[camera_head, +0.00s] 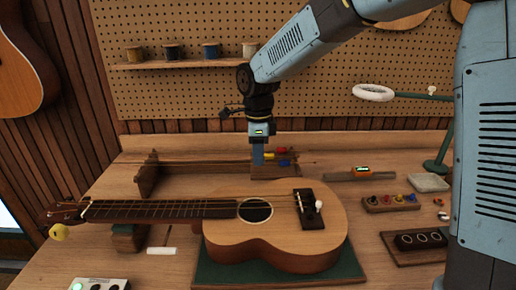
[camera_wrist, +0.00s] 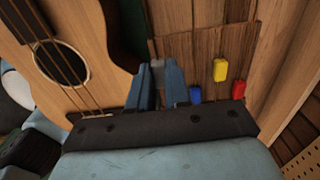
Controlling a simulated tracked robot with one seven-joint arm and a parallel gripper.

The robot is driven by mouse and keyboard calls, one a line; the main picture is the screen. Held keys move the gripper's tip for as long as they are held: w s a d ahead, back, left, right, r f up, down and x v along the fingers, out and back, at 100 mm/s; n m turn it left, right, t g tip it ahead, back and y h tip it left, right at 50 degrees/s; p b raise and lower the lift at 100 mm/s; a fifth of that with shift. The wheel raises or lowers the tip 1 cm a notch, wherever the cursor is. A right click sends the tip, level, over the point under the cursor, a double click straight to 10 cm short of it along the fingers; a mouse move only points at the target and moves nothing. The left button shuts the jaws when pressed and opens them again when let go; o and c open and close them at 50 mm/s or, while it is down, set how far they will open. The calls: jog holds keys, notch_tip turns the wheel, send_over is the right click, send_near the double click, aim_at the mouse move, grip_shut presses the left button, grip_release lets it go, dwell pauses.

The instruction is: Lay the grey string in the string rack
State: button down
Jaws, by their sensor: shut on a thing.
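My gripper (camera_head: 258,160) points down at the right end of the string rack (camera_head: 148,176), behind the ukulele. In the wrist view, my gripper (camera_wrist: 158,70) is shut on the small grey end block of the grey string (camera_wrist: 157,76). The rack is a low wooden stand with an upright block at the left and a block at the right; the rack's wooden top shows in the wrist view (camera_wrist: 205,45). The yellow block (camera_wrist: 220,70), blue block (camera_wrist: 195,94) and red block (camera_wrist: 239,89) sit beside the grey one. Whether the grey string touches the rack is unclear.
The ukulele (camera_head: 290,222) lies on a green mat (camera_head: 345,268) in front of the rack, its neck pointing left. Spools sit on the wall shelf (camera_head: 190,63).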

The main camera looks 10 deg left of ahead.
jog(key=shift+f, duration=1.7)
jog(key=c, duration=0.7)
grip_release()
jog(key=shift+r, duration=0.1)
jog(key=shift+r, duration=3.45)
